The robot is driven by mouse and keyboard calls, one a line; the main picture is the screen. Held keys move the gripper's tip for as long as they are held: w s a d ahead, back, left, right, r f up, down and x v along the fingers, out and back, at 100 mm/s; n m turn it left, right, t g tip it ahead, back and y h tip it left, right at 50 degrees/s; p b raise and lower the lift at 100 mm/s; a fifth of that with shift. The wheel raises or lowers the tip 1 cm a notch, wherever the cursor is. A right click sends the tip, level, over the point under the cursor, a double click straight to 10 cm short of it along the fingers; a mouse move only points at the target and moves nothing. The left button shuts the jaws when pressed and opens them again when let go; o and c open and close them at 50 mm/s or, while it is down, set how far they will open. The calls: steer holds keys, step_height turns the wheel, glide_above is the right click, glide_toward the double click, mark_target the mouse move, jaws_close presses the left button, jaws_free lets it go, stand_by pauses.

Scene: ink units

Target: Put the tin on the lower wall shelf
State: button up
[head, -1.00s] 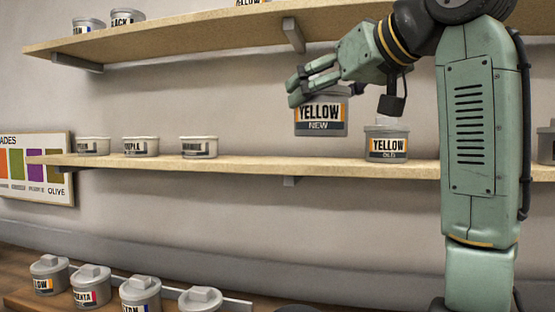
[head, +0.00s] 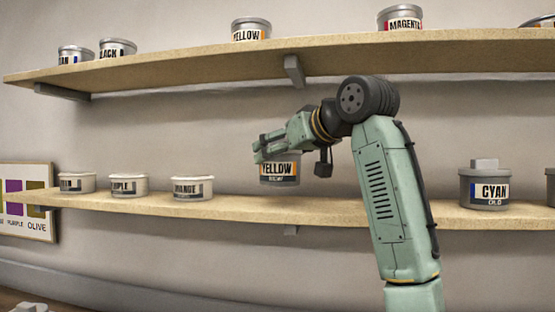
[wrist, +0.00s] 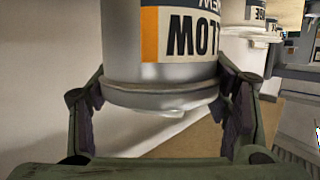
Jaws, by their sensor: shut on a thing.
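My gripper (head: 264,151) is shut on a grey tin labelled YELLOW NEW (head: 280,171), with an orange patch on the label. The tin is upright in the head view, just above the lower wall shelf (head: 250,207); I cannot tell if its base touches the shelf. In the wrist view the fingers grip both sides of the tin (wrist: 170,75) near its rim, and its label reads upside down. The lower shelf is a long pale wooden board.
To the left on the lower shelf stand three small tins, including ORANGE (head: 192,189). A CYAN OLD tin (head: 486,187) stands at the right. My arm hides part of the shelf. The upper shelf (head: 200,62) with several tins hangs above.

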steer(key=shift+w+a, duration=0.2)
steer(key=shift+w, duration=0.3)
steer(key=shift+w+a, duration=0.15)
steer(key=shift+w, duration=0.35)
steer(key=shift+w+f, duration=0.1)
steer(key=shift+f, duration=0.1)
steer(key=shift+f+p, duration=0.45)
steer(key=shift+f, duration=1.1)
steer(key=shift+f, duration=0.2)
steer(key=o, duration=1.6)
